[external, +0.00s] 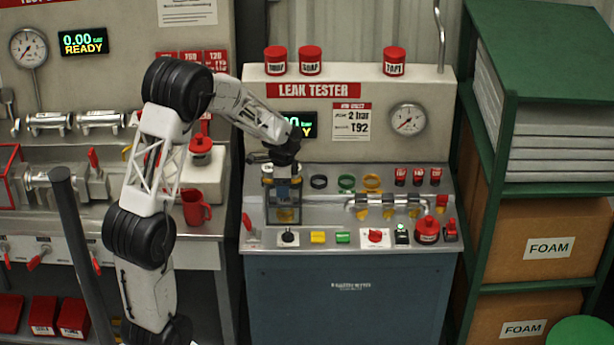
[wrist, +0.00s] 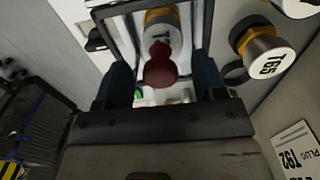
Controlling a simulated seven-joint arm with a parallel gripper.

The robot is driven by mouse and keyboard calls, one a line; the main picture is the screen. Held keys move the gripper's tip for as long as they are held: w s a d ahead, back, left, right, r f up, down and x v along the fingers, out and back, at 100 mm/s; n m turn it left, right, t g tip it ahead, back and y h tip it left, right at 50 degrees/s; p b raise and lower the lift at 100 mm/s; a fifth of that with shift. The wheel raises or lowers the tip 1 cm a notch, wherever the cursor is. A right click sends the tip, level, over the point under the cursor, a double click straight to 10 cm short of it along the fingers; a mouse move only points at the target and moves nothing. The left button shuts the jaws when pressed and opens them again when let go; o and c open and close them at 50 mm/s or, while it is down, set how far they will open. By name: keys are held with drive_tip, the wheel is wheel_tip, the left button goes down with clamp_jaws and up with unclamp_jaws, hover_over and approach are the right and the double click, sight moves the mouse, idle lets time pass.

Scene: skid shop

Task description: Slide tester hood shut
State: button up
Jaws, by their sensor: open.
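The tester hood (external: 268,212) is a dark-framed clear box on the left of the leak tester's sloped deck, with amber-coloured parts visible through it. In the wrist view its dark frame (wrist: 127,40) crosses the top, with a labelled brass-collared fitting (wrist: 162,18) behind. My gripper (external: 287,189) is at the hood's upper part, pointing down. In the wrist view my gripper (wrist: 162,72) is open, with dark blue fingers on either side of a dark red knob (wrist: 159,66). I cannot tell whether the fingers touch the knob.
The leak tester (external: 350,290) has a gauge (external: 407,119) at the back. Coloured rings, a metal manifold (external: 385,202) and buttons lie right of the hood. A red-handled lever (external: 247,222) stands close left. A red mug (external: 195,207) is on the left bench. A green shelf (external: 487,150) bounds the right.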

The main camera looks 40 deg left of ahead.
drive_tip(key=shift+r, duration=0.1)
drive_tip(key=shift+r, duration=3.65)
drive_tip(key=shift+s+d+r, duration=0.3)
drive_tip(key=shift+r, duration=0.05)
drive_tip(key=s+d+r+n, duration=0.2)
drive_tip(key=s+d+r, duration=0.5)
drive_tip(key=s, duration=0.1)
drive_tip(key=s+d+r+n+t, duration=0.1)
drive_tip(key=s+d, duration=0.3)
drive_tip(key=s, duration=0.5)
drive_tip(key=s+d+r+n, duration=0.2)
drive_tip(key=s+d+n, duration=0.1)
drive_tip(key=s, duration=0.6)
drive_tip(key=s+d+r+n+t, duration=0.1)
drive_tip(key=s+d+r+n, duration=0.1)
drive_tip(key=s+d, duration=0.3)
drive_tip(key=s, duration=0.4)
drive_tip(key=shift+s+d+r+n+t, duration=0.15)
drive_tip(key=shift+d+r+n+t, duration=0.15)
drive_tip(key=shift+d+n, duration=0.1)
